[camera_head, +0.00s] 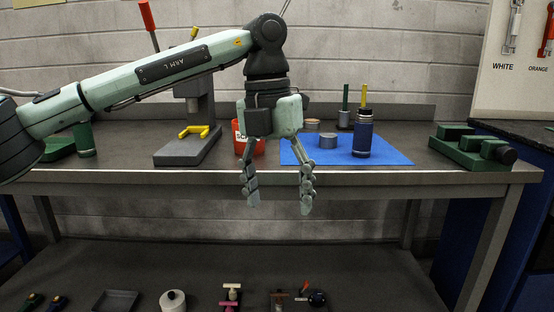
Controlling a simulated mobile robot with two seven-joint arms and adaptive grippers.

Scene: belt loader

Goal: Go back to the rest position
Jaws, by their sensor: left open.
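My left gripper (279,205) hangs in the middle of the head view, fingers pointing down, open with nothing between them. My left arm comes in from the left edge and reaches across above the bench. The fingertips show in front of the bench's front edge, apart from the things on it. My right gripper is not in the view.
The metal bench (400,180) carries a blue mat (395,157) with a dark blue bottle (362,138) and a grey cylinder (328,141). A red container (258,149) is partly hidden behind my gripper. A grey press (187,150) and green vise (470,148) flank these. Small items lie on the lower shelf (370,265).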

